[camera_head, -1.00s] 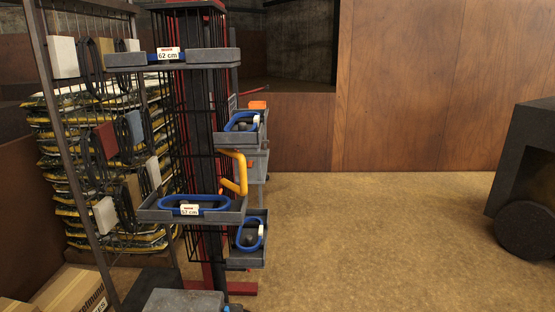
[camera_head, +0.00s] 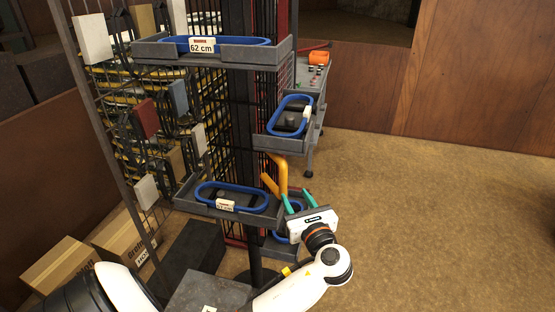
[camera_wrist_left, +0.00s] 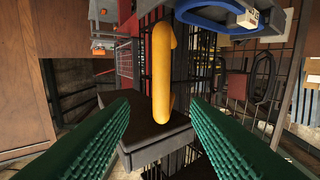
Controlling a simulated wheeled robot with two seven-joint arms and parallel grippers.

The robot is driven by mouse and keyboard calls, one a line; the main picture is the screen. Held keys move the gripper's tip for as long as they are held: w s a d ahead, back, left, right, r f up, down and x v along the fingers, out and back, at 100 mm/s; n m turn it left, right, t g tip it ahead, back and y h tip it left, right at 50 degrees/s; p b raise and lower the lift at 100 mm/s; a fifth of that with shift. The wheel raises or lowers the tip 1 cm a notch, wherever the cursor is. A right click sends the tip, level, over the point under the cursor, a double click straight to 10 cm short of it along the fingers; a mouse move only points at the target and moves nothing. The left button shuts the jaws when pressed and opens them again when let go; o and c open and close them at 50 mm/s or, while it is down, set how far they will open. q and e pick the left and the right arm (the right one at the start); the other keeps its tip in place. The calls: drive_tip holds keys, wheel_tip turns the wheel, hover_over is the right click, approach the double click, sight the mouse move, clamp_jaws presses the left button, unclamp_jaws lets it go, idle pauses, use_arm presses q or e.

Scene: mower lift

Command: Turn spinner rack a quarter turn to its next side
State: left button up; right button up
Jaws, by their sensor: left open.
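The spinner rack (camera_head: 238,120) is a dark wire column with grey trays on its sides, left of centre in the head view. A bent yellow handle (camera_head: 281,176) sticks out of it below the right middle tray; in the left wrist view the handle (camera_wrist_left: 161,75) stands upright, ahead of and between the fingers. My left gripper (camera_head: 297,195) is open, its green fingers close to the handle's lower part. In the left wrist view the gripper (camera_wrist_left: 160,112) shows a gap on both sides of the handle. Contact cannot be told. My right gripper is not in view.
Blue loops lie in the trays, one labelled 62 cm (camera_head: 202,45). A wire panel with hanging goods (camera_head: 146,119) stands close on the left. Cardboard boxes (camera_head: 62,266) lie at lower left. A grey cart (camera_head: 312,80) stands behind. The floor to the right is clear.

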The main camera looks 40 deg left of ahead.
sight(285, 178)
use_arm(q)
drive_tip(key=p+x, duration=0.1)
drive_tip(key=x, duration=0.2)
drive_tip(key=p+x, duration=0.1)
drive_tip(key=x, duration=0.3)
drive_tip(key=p+x, duration=0.1)
drive_tip(key=x, duration=0.2)
drive_tip(key=shift+a+r, duration=0.3)
drive_tip(key=shift+r, duration=0.1)
drive_tip(key=shift+w+a, duration=0.25)
drive_tip(key=shift+a, duration=0.15)
drive_tip(key=shift+a+f, duration=0.1)
drive_tip(key=c, duration=0.8)
clamp_jaws()
